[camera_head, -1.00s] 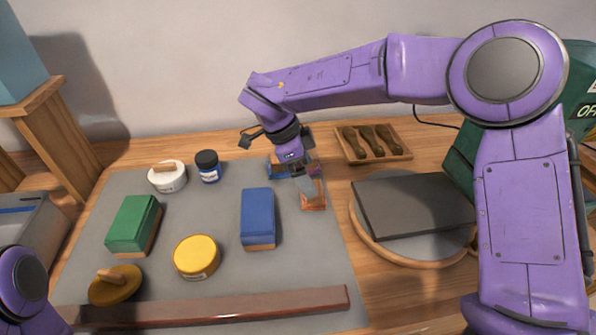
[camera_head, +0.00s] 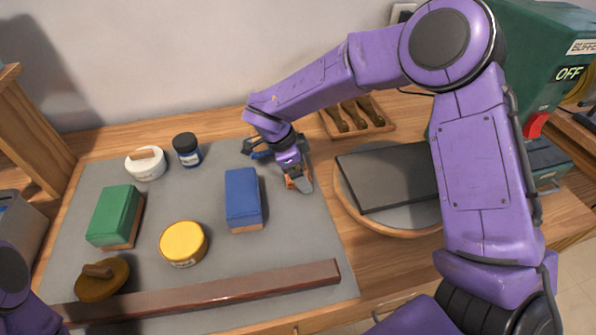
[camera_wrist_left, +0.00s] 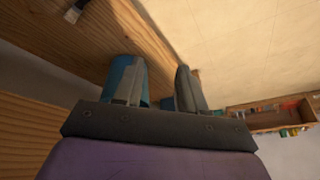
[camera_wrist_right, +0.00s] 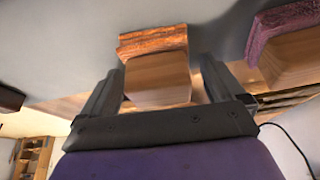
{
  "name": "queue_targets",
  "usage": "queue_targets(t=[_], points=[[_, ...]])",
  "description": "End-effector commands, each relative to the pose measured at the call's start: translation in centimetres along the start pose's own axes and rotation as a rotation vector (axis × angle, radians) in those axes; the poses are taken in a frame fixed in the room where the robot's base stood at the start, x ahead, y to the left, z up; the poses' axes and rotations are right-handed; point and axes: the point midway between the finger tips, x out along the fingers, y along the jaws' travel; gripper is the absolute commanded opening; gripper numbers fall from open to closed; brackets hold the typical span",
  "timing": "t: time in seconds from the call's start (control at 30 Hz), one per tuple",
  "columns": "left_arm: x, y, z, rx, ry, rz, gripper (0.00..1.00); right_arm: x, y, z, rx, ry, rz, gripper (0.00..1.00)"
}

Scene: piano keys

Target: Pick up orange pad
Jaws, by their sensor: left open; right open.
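The orange pad (camera_wrist_right: 155,45) has a pale wooden block (camera_wrist_right: 158,80) on it. In the right wrist view the block stands between the two fingers of my right gripper (camera_wrist_right: 160,85), with small gaps at both sides. The gripper is open. In the head view my right gripper (camera_head: 292,178) is down at the pad on the grey mat's right side and hides most of it; only bits of orange (camera_head: 290,184) show. My left gripper (camera_wrist_left: 158,85) is open and empty in the left wrist view, away from the mat.
A blue pad (camera_head: 242,198) lies just left of the right gripper. A maroon pad (camera_wrist_right: 285,45) is close by in the right wrist view. A round board with a dark slab (camera_head: 390,175) lies to the right. A long brown bar (camera_head: 205,296) lies along the mat's front.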

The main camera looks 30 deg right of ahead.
Motion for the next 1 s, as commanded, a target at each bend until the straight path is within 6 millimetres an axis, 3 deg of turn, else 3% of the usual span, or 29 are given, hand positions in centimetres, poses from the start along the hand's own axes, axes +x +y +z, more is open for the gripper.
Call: queue_targets(t=[0.07, 0.2, 0.27, 0.67, 0.8, 1.0], points=[[0.0, 0.0, 0.0, 0.0, 0.0, 0.0, 0.4, 0.0, 0.0, 0.0, 0.0, 0.0, 0.0, 0.96], [0.0, 0.0, 0.0, 0.0, 0.0, 0.0, 0.4, 0.0, 0.0, 0.0, 0.0, 0.0, 0.0, 0.5], [0.0, 0.0, 0.0, 0.0, 0.0, 0.0, 0.4, 0.0, 0.0, 0.0, 0.0, 0.0, 0.0, 0.35], [0.1, 0.0, 0.0, 0.0, 0.0, 0.0, 0.4, -0.9, -0.1, -0.3, 0.001, -0.001, -0.002, 0.35], [0.3, 0.0, 0.1, 0.0, 0.0, 0.0, 0.4, -3.2, -0.1, -1.2, 0.002, -0.003, -0.004, 0.35], [0.3, 0.0, 0.1, 0.0, 0.0, 0.0, 0.4, -8.9, 3.5, -0.8, 0.0, -0.003, -0.007, 0.35]])
